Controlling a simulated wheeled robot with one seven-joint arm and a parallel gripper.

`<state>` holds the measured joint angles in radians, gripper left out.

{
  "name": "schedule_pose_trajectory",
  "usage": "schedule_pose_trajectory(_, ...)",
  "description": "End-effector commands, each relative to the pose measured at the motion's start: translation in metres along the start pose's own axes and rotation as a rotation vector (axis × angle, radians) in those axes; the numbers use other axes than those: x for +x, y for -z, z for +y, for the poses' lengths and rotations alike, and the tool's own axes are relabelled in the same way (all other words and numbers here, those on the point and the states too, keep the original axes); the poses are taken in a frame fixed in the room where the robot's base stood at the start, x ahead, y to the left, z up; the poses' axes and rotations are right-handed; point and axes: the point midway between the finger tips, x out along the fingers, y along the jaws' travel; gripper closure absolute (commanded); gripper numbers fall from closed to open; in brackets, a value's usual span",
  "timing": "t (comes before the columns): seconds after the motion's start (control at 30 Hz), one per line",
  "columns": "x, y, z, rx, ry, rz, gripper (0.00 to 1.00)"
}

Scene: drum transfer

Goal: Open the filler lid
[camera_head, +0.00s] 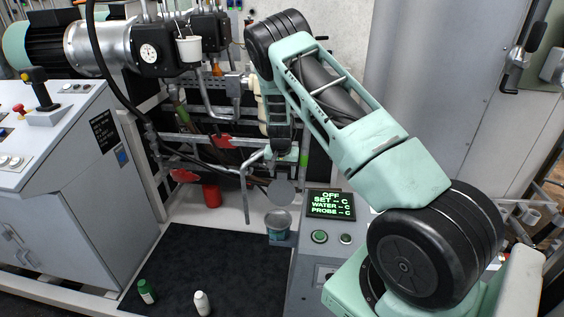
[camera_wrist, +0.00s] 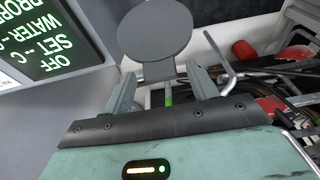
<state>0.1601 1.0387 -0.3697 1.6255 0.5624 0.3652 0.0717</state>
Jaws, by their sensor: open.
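The filler lid (camera_head: 280,192) is a flat grey disc. In the head view it appears tilted up above the round filler opening (camera_head: 278,221), which shows below it on a teal base. In the wrist view the lid (camera_wrist: 155,28) lies just beyond my fingertips, with a narrower grey tab (camera_wrist: 159,71) reaching back toward them. My gripper (camera_wrist: 163,84) is open, its two fingers on either side of a small green-tipped rod below the tab. I cannot tell whether either finger touches the tab. In the head view my gripper (camera_head: 284,166) is just above the lid.
A control panel with a green-lettered display (camera_head: 331,204) stands close on the right. A bent metal pipe (camera_head: 247,172) hangs just left of my gripper. A green bottle (camera_head: 146,291) and a white bottle (camera_head: 202,302) stand on the dark mat (camera_head: 215,262), otherwise mostly clear.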

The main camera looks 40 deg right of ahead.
Motion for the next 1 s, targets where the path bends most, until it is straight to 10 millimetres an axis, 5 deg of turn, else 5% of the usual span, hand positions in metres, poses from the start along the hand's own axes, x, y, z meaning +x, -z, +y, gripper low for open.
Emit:
schedule_pose_trajectory(0.17,-0.022,0.000,-0.002,-0.001,0.003,0.003,0.42)
schedule_pose_trajectory(0.7,-0.142,0.000,-0.001,0.000,0.003,0.005,0.42)
schedule_pose_trajectory(1.0,-0.170,0.001,0.001,0.000,0.000,0.003,0.42)
